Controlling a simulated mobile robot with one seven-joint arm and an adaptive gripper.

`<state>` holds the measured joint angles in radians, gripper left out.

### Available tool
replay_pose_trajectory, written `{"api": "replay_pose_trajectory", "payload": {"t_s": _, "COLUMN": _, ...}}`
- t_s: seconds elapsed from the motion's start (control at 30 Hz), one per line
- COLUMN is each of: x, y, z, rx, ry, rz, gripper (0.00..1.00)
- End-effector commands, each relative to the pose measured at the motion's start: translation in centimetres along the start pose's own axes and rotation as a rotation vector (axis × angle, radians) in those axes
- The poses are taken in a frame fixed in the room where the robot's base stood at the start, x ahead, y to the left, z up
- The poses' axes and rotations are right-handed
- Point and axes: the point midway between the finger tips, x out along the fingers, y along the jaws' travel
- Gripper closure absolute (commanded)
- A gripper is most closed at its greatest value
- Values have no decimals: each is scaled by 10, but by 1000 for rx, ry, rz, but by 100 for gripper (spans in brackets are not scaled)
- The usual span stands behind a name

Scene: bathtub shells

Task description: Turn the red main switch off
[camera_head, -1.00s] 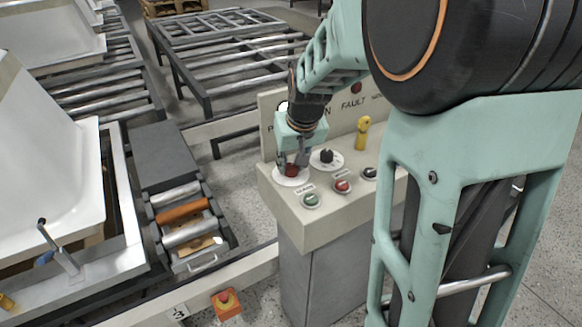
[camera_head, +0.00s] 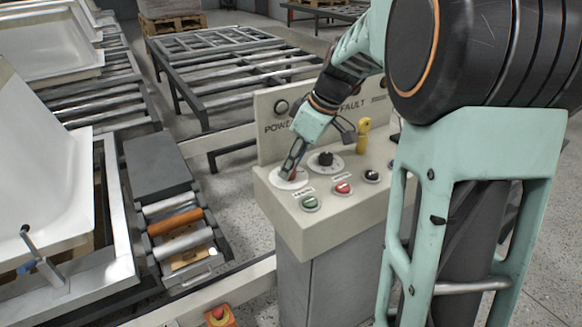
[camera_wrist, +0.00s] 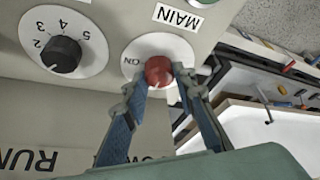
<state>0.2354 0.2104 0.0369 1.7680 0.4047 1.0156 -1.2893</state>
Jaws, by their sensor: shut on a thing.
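The red main switch (camera_wrist: 158,71) is a round knob on a white disc marked ON, beside the label MAIN on the panel. In the wrist view my gripper (camera_wrist: 156,84) has its two fingers closed on either side of the knob. In the head view the gripper (camera_head: 291,174) reaches down at a slant from the upper right onto the switch's white disc (camera_head: 278,182), at the left end of the console's top. The fingers mostly hide the knob there. I cannot read which way the knob points.
A black numbered dial (camera_head: 325,158) is right beside the switch. A yellow key-like handle (camera_head: 363,133), green button (camera_head: 309,203) and red button (camera_head: 343,188) share the console. The upright panel (camera_head: 268,108) stands close behind. An orange box (camera_head: 219,318) sits low in front.

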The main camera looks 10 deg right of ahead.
Motion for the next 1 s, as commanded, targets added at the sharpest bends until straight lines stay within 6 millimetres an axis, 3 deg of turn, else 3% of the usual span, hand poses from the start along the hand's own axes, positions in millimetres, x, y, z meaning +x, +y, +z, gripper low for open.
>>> {"api": "replay_pose_trajectory", "payload": {"t_s": 0.77, "x": 0, "y": 1, "z": 1, "rx": -98, "ry": -2, "rz": -39, "gripper": 99}}
{"api": "replay_pose_trajectory", "payload": {"t_s": 0.8, "x": 0, "y": 1, "z": 1, "rx": -98, "ry": -2, "rz": -39, "gripper": 73}}
{"api": "replay_pose_trajectory", "payload": {"t_s": 0.93, "x": 0, "y": 1, "z": 0, "rx": -97, "ry": -2, "rz": -39, "gripper": 58}}
{"api": "replay_pose_trajectory", "payload": {"t_s": 1.0, "x": 0, "y": 1, "z": 0, "rx": -97, "ry": -2, "rz": -39, "gripper": 57}}
